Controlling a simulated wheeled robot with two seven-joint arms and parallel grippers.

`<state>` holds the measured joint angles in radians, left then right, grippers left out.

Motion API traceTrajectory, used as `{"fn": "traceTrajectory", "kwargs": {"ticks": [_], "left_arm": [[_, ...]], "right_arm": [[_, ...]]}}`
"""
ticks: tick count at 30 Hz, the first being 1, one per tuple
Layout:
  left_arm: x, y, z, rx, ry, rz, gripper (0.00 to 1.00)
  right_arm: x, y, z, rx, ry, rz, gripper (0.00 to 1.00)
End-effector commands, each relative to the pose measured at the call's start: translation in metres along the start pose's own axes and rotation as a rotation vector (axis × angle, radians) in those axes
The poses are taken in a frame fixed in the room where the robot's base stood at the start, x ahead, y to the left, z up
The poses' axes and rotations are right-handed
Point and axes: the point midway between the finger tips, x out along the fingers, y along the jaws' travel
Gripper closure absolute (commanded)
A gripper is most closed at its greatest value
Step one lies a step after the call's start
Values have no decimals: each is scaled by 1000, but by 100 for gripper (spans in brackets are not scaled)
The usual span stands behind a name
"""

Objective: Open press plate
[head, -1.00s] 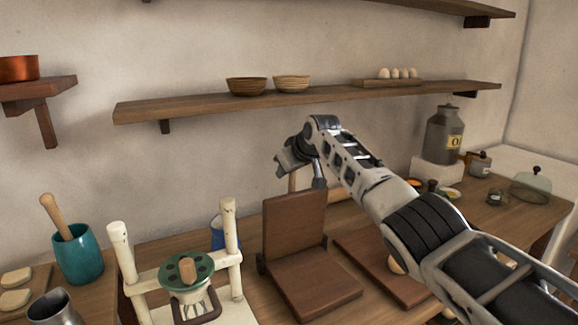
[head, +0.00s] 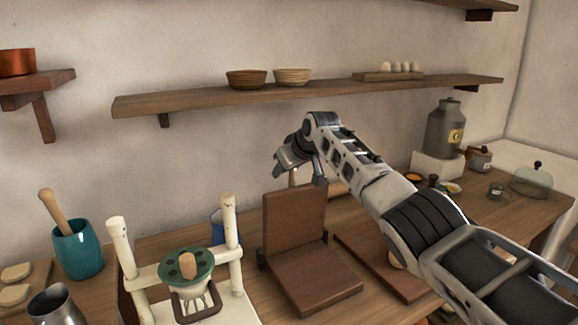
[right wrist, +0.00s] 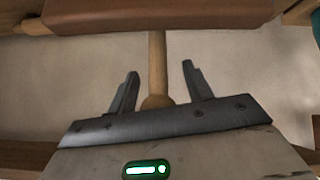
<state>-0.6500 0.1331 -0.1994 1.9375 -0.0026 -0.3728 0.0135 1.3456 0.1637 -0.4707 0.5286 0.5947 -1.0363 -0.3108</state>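The wooden press stands on the counter, with its upper plate (head: 294,220) standing upright and its base plate (head: 312,280) lying flat in front. A pale wooden handle (head: 294,178) sticks up at the top edge of the upright plate. My right gripper (head: 292,160) is above and behind that edge, its fingertips partly hidden. In the right wrist view the fingers (right wrist: 160,75) are spread, with the pale handle (right wrist: 157,58) running between them and a gap on both sides. The brown plate edge (right wrist: 150,17) shows beyond. My left gripper is out of view.
A cream-framed device with a green disc (head: 186,266) stands left of the press, close to it. A dark board (head: 375,262) lies right of it under my arm. A teal crock (head: 78,250) is at far left. The shelf (head: 200,100) spans the wall behind.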

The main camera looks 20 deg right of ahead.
Motion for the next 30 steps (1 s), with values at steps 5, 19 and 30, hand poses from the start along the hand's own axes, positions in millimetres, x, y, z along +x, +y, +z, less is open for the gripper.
{"fn": "traceTrajectory", "kwargs": {"ticks": [5, 19, 30], "left_arm": [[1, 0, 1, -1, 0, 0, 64], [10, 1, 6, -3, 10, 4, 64], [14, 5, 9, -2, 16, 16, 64]], "right_arm": [[-3, 1, -2, 0, 5, 1, 50], [-65, 1, -1, -2, 10, 4, 50], [-142, 0, 0, -1, 3, 1, 50]]}}
